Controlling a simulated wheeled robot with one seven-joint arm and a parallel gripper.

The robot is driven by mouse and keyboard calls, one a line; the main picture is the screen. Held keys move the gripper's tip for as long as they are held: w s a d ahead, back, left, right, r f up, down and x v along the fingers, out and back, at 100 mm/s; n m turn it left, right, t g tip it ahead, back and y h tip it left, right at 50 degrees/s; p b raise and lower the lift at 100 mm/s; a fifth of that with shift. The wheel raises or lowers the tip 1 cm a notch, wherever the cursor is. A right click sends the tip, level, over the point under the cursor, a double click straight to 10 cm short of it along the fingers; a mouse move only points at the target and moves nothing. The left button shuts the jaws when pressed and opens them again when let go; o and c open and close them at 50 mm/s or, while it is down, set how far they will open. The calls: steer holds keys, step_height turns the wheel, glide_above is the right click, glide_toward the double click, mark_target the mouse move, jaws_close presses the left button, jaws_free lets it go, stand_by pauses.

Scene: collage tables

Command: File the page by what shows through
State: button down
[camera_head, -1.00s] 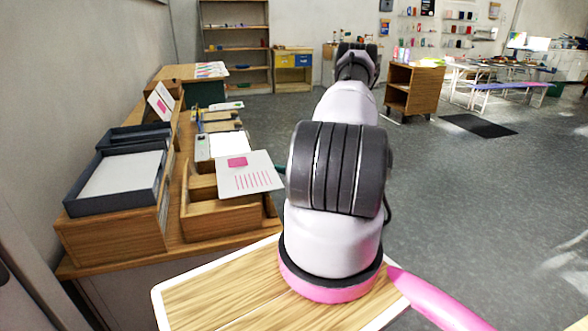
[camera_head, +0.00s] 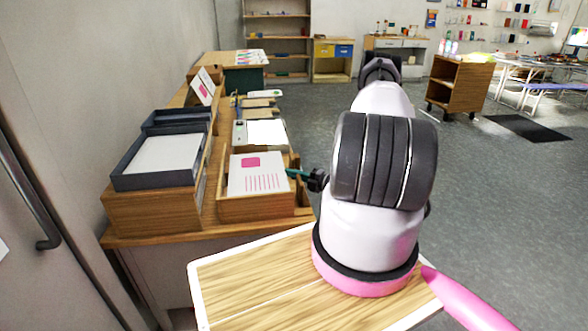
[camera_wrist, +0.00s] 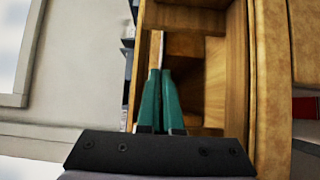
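A white page (camera_head: 262,173) with a pink rectangle and a row of pink strokes is at the wooden box (camera_head: 252,207). It leans face toward the head camera, its lower part at or behind the box's front wall; I cannot tell whether it touches the bottom. My gripper (camera_head: 293,173) has green fingers at the page's right edge, shut on it. In the wrist view, the green fingers (camera_wrist: 161,75) are together, with the page's thin white edge (camera_wrist: 157,52) between wooden walls. A small card (camera_head: 204,86) with pink marks stands behind on the left.
A dark tray (camera_head: 122,182) with white sheets sits on a wooden stand at left, another dark tray (camera_head: 183,118) behind it. A device with a white sheet (camera_head: 266,133) lies beyond the box. Open floor (camera_head: 480,200) is at right.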

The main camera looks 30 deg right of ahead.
steer(key=shift+f, duration=0.15)
steer(key=c, duration=1)
jaws_free()
steer(key=v, duration=1)
steer(key=shift+s+d, duration=0.25)
steer(key=shift+s, duration=0.05)
